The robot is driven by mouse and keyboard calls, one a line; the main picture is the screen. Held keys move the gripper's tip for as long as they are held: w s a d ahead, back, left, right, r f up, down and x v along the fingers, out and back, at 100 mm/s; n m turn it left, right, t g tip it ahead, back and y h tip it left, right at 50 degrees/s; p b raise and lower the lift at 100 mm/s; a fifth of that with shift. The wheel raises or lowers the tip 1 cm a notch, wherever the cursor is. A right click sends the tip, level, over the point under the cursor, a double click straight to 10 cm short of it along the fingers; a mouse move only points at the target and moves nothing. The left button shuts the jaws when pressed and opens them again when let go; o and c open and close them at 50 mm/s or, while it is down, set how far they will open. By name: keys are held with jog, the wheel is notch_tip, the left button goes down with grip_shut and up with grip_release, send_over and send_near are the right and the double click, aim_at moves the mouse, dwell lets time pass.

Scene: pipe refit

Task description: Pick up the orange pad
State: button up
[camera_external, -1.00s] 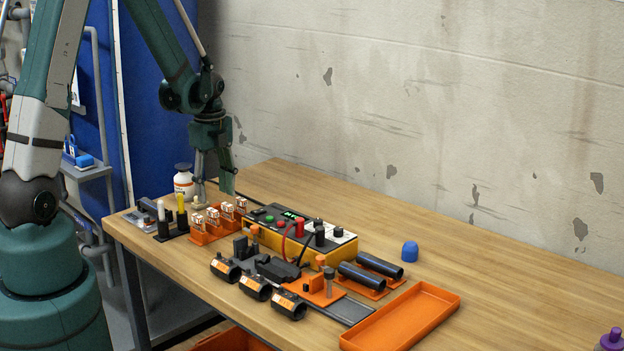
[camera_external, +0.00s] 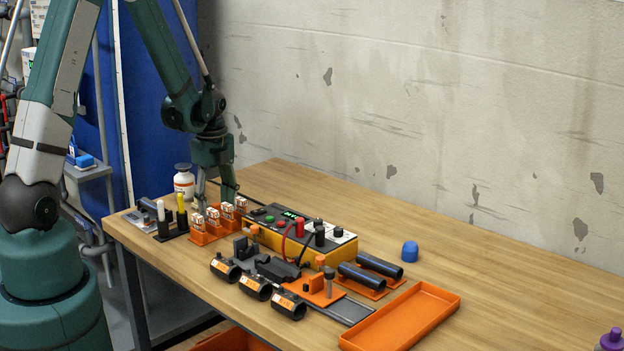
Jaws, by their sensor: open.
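My gripper (camera_external: 214,197) points down at the back left of the workbench, with its two fingers apart. It is just behind the orange rack (camera_external: 204,237), which holds several small upright white-and-orange pieces (camera_external: 213,217). The fingertips are partly hidden behind these pieces, so I cannot tell whether they touch anything. I cannot make out for certain which piece is the orange pad. Nothing is visibly held.
A white bottle (camera_external: 184,182) and a black holder (camera_external: 171,235) with pens stand left of my gripper. A yellow control box (camera_external: 318,259) is to the right. Black fittings (camera_external: 256,286), an orange tray (camera_external: 372,340) and a blue cap (camera_external: 410,251) lie farther right. The bench's back right is clear.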

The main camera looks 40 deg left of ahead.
aim_at(216, 204)
jog(key=shift+f, duration=0.1)
dwell(0.5)
jog(key=c, duration=0.9)
jog(key=shift+o, duration=0.2)
jog(key=shift+r+p, duration=0.9)
jog(key=shift+r, duration=4.15)
